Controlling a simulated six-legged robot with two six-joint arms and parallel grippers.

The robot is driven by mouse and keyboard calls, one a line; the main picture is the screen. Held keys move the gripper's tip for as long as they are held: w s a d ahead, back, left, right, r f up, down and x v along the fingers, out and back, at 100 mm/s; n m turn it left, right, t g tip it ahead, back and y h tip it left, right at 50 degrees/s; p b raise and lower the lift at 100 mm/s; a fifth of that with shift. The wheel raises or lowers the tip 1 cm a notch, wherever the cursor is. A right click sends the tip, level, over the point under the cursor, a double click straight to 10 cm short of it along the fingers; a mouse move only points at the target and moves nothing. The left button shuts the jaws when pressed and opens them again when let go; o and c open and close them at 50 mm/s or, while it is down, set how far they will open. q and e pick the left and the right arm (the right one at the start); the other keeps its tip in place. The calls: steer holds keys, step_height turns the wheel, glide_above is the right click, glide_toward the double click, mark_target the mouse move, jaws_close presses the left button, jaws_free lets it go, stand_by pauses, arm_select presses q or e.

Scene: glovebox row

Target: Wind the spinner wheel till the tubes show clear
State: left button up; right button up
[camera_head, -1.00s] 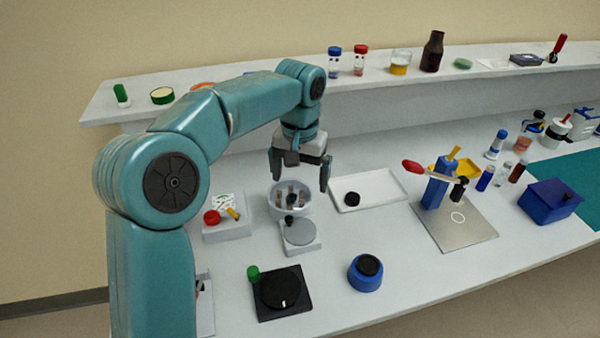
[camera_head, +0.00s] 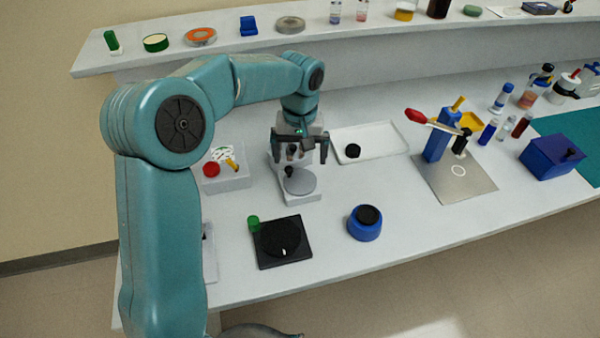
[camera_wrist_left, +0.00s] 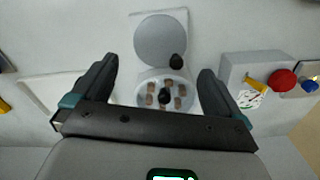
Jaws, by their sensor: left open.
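The spinner stands on the bench. Its round grey wheel (camera_head: 300,181) has a black knob (camera_head: 289,170) at its rim. In the left wrist view the wheel (camera_wrist_left: 160,38) and knob (camera_wrist_left: 177,61) show clearly. Behind the wheel is a white round bowl (camera_wrist_left: 143,87) holding several brownish tubes (camera_wrist_left: 165,97); they look cloudy, not clear. My left gripper (camera_head: 301,152) is open and empty above the spinner and hides most of the bowl in the head view. In the left wrist view its fingers (camera_wrist_left: 158,75) lie either side of the bowl, apart from the knob. My right gripper is not in view.
A white box with a red button (camera_head: 211,170) stands left of the spinner, a white tray (camera_head: 385,143) to its right. In front are a black plate with a dial (camera_head: 282,241) and a blue round pot (camera_head: 364,228). Clear bench lies between them.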

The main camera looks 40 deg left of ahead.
mark_target(300, 179)
arm_select(q)
step_height(300, 179, down, 8)
steer(key=shift+r, duration=0.25)
steer(key=c, duration=0.8)
steer(key=shift+o, duration=0.2)
steer(key=m, duration=0.4)
steer(key=shift+m, duration=0.3)
